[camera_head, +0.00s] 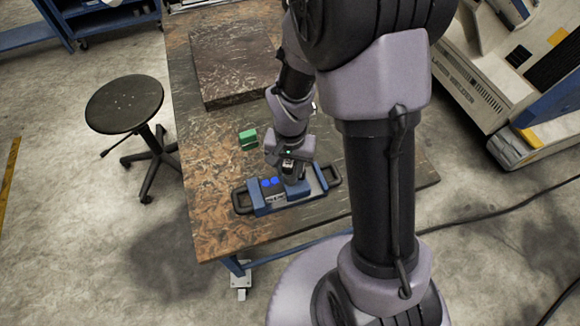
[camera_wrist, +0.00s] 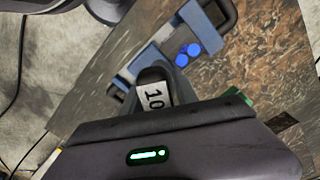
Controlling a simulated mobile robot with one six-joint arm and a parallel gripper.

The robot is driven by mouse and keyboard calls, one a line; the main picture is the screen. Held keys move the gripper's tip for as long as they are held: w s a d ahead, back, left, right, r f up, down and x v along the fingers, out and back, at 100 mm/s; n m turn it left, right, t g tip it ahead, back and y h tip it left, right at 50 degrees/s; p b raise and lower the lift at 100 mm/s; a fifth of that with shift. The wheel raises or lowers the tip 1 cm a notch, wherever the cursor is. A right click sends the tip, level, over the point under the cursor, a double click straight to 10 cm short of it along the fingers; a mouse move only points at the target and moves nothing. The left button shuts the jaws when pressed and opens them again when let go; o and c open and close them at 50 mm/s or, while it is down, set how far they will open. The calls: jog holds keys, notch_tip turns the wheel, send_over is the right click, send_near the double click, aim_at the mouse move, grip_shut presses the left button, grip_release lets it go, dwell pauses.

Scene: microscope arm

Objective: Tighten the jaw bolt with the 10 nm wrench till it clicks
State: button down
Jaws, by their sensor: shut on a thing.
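My gripper (camera_head: 293,180) points down over the blue and grey holder with black end handles (camera_head: 268,208) near the bench's front edge. In the wrist view a dark rounded piece with a white label reading "10", the 10 nm wrench (camera_wrist: 154,97), stands up at my gripper, which is shut on it. The fingertips are hidden, and I cannot tell whether the wrench is still seated in the holder. The holder also shows in the wrist view (camera_wrist: 205,32), with two round blue caps (camera_wrist: 189,52). I cannot make out a jaw bolt.
The bench top (camera_head: 225,225) is brown and worn, with a small green block (camera_head: 247,138) behind the holder and a thick dark slab (camera_head: 235,55) at the back. A black stool (camera_head: 125,103) stands left of the bench; a large machine (camera_head: 490,85) stands at right.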

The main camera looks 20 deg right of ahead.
jog(key=shift+n, duration=0.5)
jog(key=shift+r+p, duration=2.4)
jog(key=shift+r, duration=0.7)
jog(key=shift+f, duration=0.1)
jog(key=shift+f, duration=0.1)
